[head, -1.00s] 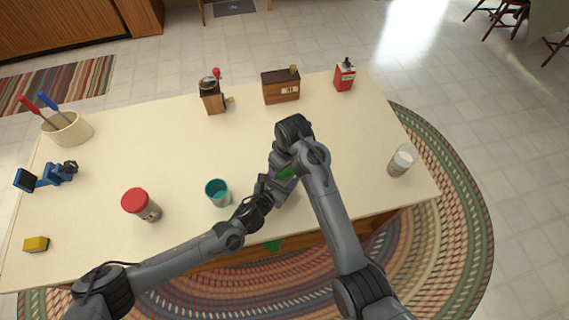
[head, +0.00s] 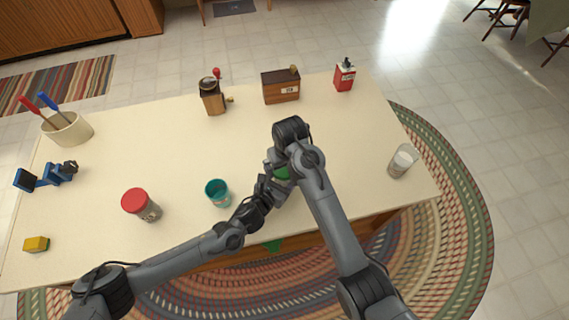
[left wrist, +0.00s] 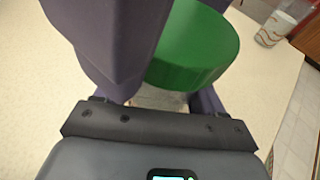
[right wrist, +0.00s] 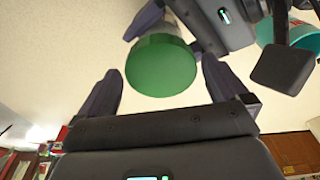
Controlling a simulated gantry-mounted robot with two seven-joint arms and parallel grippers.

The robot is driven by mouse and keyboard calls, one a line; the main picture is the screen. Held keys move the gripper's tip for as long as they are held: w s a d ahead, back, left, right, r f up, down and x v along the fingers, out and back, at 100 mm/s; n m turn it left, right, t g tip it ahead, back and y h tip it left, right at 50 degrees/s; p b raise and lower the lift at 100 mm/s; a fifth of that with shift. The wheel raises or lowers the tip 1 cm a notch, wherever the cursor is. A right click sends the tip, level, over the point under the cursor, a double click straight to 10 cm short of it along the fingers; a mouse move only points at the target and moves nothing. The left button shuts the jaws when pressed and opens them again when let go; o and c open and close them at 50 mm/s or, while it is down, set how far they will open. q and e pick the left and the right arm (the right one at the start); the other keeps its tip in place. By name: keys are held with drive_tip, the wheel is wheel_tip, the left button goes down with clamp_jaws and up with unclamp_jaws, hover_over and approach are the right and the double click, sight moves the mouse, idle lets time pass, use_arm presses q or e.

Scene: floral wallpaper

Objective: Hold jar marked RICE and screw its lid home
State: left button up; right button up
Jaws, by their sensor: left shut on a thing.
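The jar (left wrist: 157,98) has a green lid (left wrist: 197,47) on top and a pale body, mostly hidden by my left fingers. Its marking cannot be read. My left gripper (head: 270,188) is shut on the jar near the front edge of the counter. My right gripper (right wrist: 160,68) is open, its two fingers pointing at the green lid, which also shows in the head view (head: 282,172). In the right wrist view there are gaps between the lid and both fingers. How tightly the lid sits cannot be told.
A teal cup (head: 217,193) and a red-lidded jar (head: 141,205) stand left of my grippers. A glass (head: 403,161) stands at the right. A grinder (head: 212,97), a wooden box (head: 281,87) and a red tin (head: 344,75) line the back. The counter's middle is clear.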

drive_tip(key=shift+r, duration=3.5)
use_arm(q)
drive_tip(key=o, duration=1.1)
drive_tip(key=shift+s+a, duration=0.1)
drive_tip(key=shift+s, duration=0.05)
drive_tip(key=shift+v, duration=3.9)
drive_tip(key=shift+r, duration=0.1)
